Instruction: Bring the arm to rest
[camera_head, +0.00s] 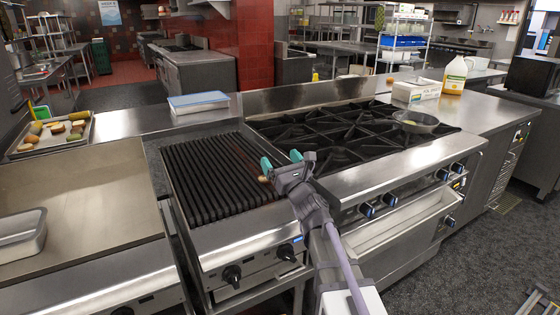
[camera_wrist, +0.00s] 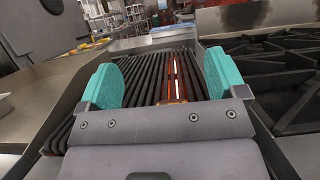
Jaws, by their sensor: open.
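My gripper (camera_head: 281,161) is above the right front part of the black grill (camera_head: 205,180). Its two teal fingertips are apart. In the wrist view the gripper (camera_wrist: 160,80) is open, with the grill bars between and beyond the fingers. A small reddish-brown item (camera_wrist: 177,90) shows between the fingers on the grill, with a glowing orange-red strip around it. In the head view a small brown bit shows just beside the left fingertip, mostly hidden. Nothing is visibly held.
A stove (camera_head: 335,130) with black grates and a pan (camera_head: 414,121) stands to the right. A tray of food (camera_head: 50,136) is at the left, a metal pan (camera_head: 22,234) on the flat griddle (camera_head: 80,200). A lidded container (camera_head: 198,102) stands behind the grill; a jug (camera_head: 455,75) is at the back right.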

